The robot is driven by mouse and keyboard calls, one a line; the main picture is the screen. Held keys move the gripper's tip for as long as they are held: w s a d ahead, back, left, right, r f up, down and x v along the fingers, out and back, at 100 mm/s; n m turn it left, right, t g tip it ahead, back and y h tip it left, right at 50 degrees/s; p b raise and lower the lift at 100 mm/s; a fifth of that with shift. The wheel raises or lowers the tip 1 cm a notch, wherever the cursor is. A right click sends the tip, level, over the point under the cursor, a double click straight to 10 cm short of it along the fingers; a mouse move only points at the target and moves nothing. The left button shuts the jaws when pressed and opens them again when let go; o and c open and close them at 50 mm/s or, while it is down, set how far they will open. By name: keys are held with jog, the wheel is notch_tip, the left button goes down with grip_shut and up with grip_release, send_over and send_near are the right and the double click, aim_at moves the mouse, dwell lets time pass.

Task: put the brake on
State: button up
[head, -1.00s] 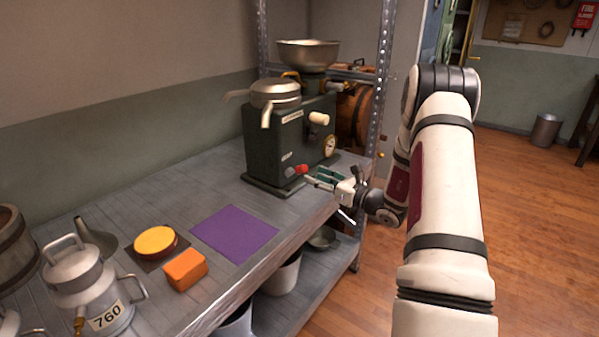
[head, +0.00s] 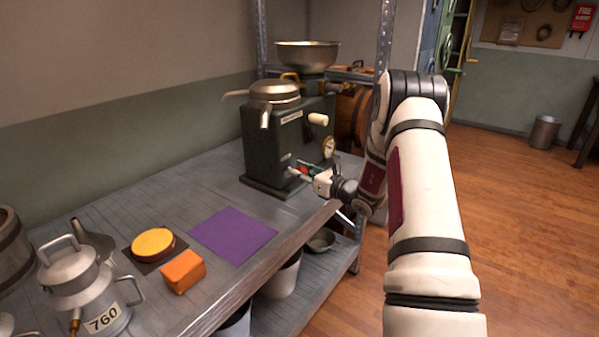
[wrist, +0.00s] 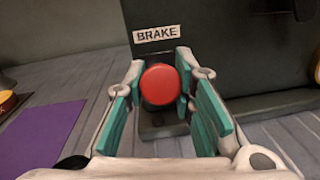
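The brake is a round red knob (wrist: 160,84) low on the front of a dark green machine (head: 275,145). A white "BRAKE" label (wrist: 157,33) sits above it in the wrist view. My gripper (wrist: 163,98) is open, with one teal-padded finger on each side of the knob. The knob lies between the fingertips; I cannot tell whether either pad touches it. In the head view the knob (head: 303,169) is partly hidden by my gripper (head: 301,172).
The machine stands on a grey metal bench with a purple mat (head: 233,235), an orange block (head: 183,271), a yellow disc (head: 153,243) and a milk can (head: 85,290). A white crank handle (head: 318,119) and a gauge (head: 328,147) are above my gripper.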

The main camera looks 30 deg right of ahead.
jog(key=shift+f, duration=0.1)
grip_shut()
jog(key=f+t+b, duration=0.1)
jog(key=b, duration=0.1)
jog(key=shift+s+d+b, duration=0.1)
jog(key=shift+b, duration=0.3)
jog(key=shift+s+f+t+b, duration=0.1)
jog(key=shift+f+t+b, duration=0.2)
jog(key=shift+t+b, duration=0.6)
jog(key=shift+t+y+b, duration=0.4)
jog(key=shift+t+b, duration=0.3)
jog(key=shift+b, duration=0.05)
jog(key=o, duration=1)
grip_release()
jog(key=shift+c, duration=0.2)
jog(key=shift+s, duration=0.1)
jog(key=v, duration=1.2)
